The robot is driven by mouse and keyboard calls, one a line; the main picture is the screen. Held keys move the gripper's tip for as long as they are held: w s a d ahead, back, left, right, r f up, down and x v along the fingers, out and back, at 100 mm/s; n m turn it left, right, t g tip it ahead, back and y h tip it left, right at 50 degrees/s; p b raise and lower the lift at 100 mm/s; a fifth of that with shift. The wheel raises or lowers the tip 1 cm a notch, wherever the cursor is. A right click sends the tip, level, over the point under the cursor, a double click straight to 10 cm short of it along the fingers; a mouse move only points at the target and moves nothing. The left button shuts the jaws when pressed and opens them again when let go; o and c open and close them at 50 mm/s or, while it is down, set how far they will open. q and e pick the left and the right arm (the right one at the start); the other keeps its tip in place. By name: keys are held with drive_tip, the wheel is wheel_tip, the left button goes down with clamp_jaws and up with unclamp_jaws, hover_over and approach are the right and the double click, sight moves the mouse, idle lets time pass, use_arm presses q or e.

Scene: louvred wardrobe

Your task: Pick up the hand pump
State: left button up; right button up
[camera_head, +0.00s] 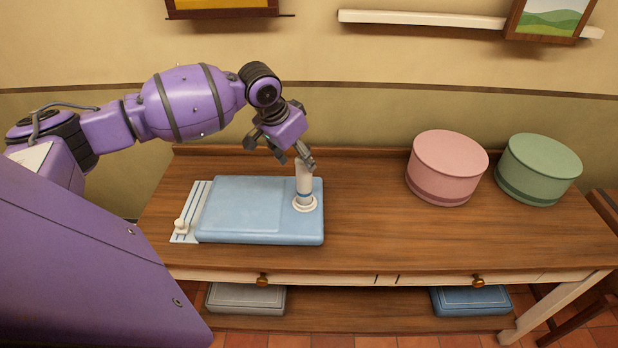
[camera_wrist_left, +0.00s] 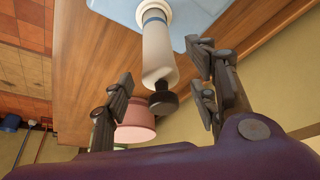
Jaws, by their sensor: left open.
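The hand pump (camera_head: 304,186) is a pale upright cylinder with a white ring at its base, standing on the right part of a light blue case (camera_head: 240,205). In the left wrist view the pump (camera_wrist_left: 157,52) shows its pale body and a dark cap at the near end. My left gripper (camera_head: 296,157) is open, at the top of the pump. In the left wrist view its dark fingers stand on both sides of the pump, apart from it. The fingers partly hide the pump's top in the head view. My right gripper is not in view.
The case stands on a wooden table (camera_head: 370,230), with a white slotted strip (camera_head: 190,212) and small knob at its left. A pink round box (camera_head: 447,168) and a green one (camera_head: 538,170) stand at the right. The table middle is clear. A wall is behind.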

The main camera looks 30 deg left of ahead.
sight(304, 172)
use_arm(q)
drive_tip(key=shift+w+d+f, duration=0.1)
drive_tip(key=shift+d+f, duration=0.05)
drive_tip(key=shift+f, duration=1.1)
drive_tip(key=x, duration=0.4)
drive_tip(key=shift+f, duration=0.2)
drive_tip(key=c, duration=1.3)
drive_tip(key=shift+r, duration=0.1)
clamp_jaws()
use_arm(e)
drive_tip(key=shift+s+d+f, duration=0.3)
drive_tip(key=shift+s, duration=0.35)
use_arm(q)
drive_tip(key=shift+r, duration=0.1)
